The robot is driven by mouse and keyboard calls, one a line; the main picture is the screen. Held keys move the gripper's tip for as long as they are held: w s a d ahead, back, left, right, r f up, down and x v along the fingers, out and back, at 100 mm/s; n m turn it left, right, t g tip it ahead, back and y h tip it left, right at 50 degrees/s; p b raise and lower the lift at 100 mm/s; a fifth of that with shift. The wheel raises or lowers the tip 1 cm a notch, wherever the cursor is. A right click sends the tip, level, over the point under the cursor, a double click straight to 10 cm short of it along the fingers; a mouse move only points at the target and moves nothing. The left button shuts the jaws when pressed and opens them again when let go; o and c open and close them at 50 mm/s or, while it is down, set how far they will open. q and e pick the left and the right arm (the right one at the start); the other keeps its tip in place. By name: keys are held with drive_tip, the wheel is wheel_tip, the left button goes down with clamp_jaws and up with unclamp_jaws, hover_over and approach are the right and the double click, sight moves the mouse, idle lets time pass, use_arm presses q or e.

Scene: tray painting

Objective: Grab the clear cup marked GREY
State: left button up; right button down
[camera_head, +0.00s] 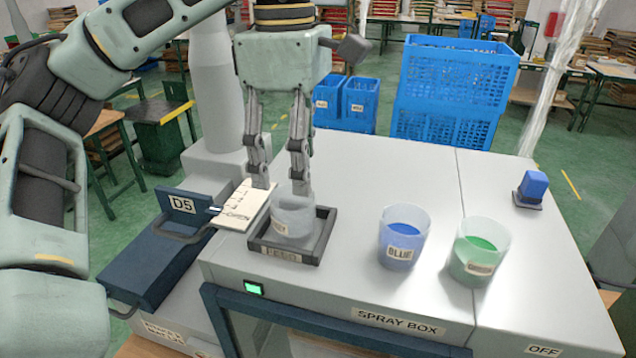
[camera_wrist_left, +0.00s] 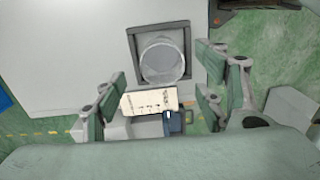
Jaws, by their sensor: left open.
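The clear cup marked GREY (camera_head: 294,222) stands upright inside a dark square frame (camera_head: 318,250) on the white spray box top. Its label is small and partly blurred. In the left wrist view, the cup (camera_wrist_left: 163,60) shows from above inside the dark frame (camera_wrist_left: 187,38). My left gripper (camera_head: 281,186) is open and points down at the cup. One fingertip overlaps the cup's rim in the head view and the other is left of it. In the left wrist view, the open fingers (camera_wrist_left: 163,78) are on either side, with nothing held. My right gripper is not in view.
A cup marked BLUE (camera_head: 402,240) and a cup with green liquid (camera_head: 479,252) stand to the right. A pale card (camera_head: 238,215) lies left of the frame, beside the D5 drawer (camera_head: 165,235). A blue block (camera_head: 533,185) sits at far right. Blue crates (camera_head: 450,95) stand behind.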

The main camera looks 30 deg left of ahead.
sight(294, 197)
use_arm(q)
drive_tip(key=f, duration=0.6)
drive_tip(key=shift+a+b, duration=0.2)
drive_tip(key=shift+b, duration=0.15)
drive_tip(key=shift+f, duration=0.55)
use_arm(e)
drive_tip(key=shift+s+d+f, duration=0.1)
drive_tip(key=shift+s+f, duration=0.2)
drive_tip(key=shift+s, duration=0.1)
use_arm(q)
drive_tip(key=shift+c, duration=0.2)
drive_tip(key=c, duration=1.2)
drive_tip(key=shift+r, duration=0.15)
drive_tip(key=shift+c, duration=0.2)
